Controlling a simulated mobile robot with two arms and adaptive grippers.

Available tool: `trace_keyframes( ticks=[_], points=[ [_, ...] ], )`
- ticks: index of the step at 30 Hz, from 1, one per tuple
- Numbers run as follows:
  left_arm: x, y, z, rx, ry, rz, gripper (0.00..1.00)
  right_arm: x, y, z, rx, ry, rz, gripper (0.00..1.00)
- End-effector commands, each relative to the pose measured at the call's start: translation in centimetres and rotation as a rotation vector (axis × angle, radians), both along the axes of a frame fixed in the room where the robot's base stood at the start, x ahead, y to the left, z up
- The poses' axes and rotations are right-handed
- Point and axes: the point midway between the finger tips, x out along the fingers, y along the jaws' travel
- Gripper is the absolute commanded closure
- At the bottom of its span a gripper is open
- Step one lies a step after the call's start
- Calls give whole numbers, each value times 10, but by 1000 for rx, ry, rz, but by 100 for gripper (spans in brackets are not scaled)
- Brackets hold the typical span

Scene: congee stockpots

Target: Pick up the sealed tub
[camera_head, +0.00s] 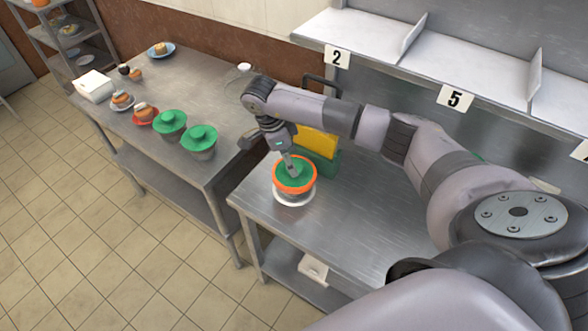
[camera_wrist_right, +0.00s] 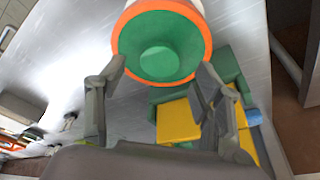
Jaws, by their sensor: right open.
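The tub with a green lid, an orange band around the lid's edge (camera_head: 310,184) and a pale base stands upright near the left end of the metal table. It also shows at the top of the right wrist view, its lid (camera_wrist_right: 160,35) facing the camera. My right gripper (camera_head: 289,168) reaches down over the tub's lid. In the right wrist view my right gripper (camera_wrist_right: 162,68) is open, with one finger to each side of the lid and nothing held. I cannot tell whether the fingers touch the tub. My left gripper is not in view.
A green holder with yellow boards (camera_head: 316,142) stands just behind the tub. Two green-lidded pots (camera_head: 170,124) (camera_head: 199,140), small bowls and a white box (camera_head: 93,86) stand on the left table. A numbered shelf (camera_head: 400,62) hangs above. The tabletop right of the tub is clear.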

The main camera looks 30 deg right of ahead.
Motion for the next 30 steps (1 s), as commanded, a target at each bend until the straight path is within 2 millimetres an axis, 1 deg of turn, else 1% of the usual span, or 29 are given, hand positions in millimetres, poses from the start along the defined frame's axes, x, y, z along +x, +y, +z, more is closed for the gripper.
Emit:
trace_keyframes(
  ticks=[1,3,6,14,30],
  points=[
    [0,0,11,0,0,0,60,-2,-1,-3,0,5,0,39],
    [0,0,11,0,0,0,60,-2,-3,-14,0,4,-2,39],
    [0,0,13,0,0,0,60,-2,-5,-22,-1,1,-1,39],
    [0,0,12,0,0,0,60,-2,-6,-25,1,-1,0,40],
    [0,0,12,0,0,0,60,-2,-6,-25,0,-1,0,76]
  ],
)
